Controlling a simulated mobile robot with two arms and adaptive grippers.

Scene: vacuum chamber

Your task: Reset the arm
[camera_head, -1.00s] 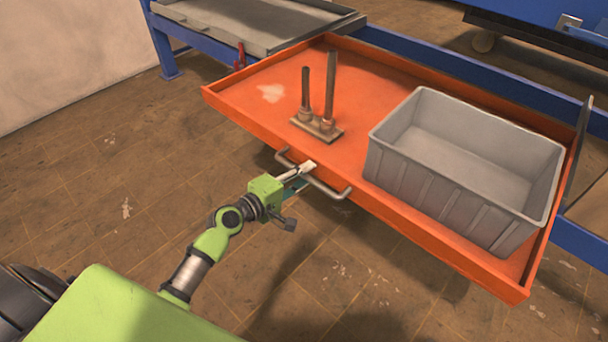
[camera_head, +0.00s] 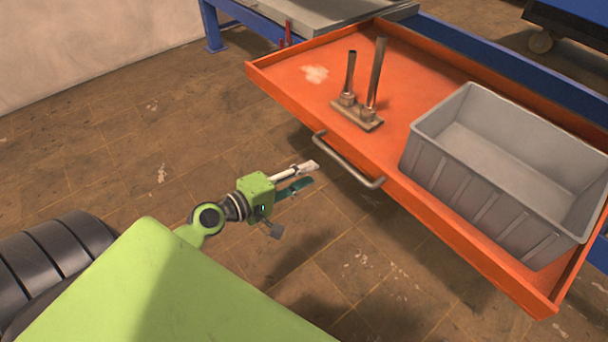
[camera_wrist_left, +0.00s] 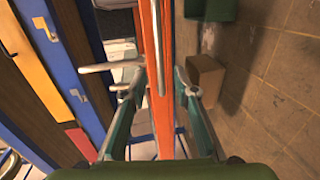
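My left arm comes in from the left in the head view. Its left gripper (camera_head: 308,173) is empty, with its two fingers apart, just short of the drawer's handle. The metal bar handle (camera_head: 347,163) is on the front of the orange drawer (camera_head: 300,95), with a gap between it and the fingertips. In the left wrist view the left gripper (camera_wrist_left: 155,90) shows spread fingers, with the orange drawer edge (camera_wrist_left: 156,45) beyond them. My right gripper is in neither view.
The pulled-out drawer holds a grey bin (camera_head: 490,185) and a metal base with two upright rods (camera_head: 358,113). A blue frame with a grey tray (camera_head: 315,15) stands behind. The tiled floor (camera_head: 110,150) is clear left of the drawer.

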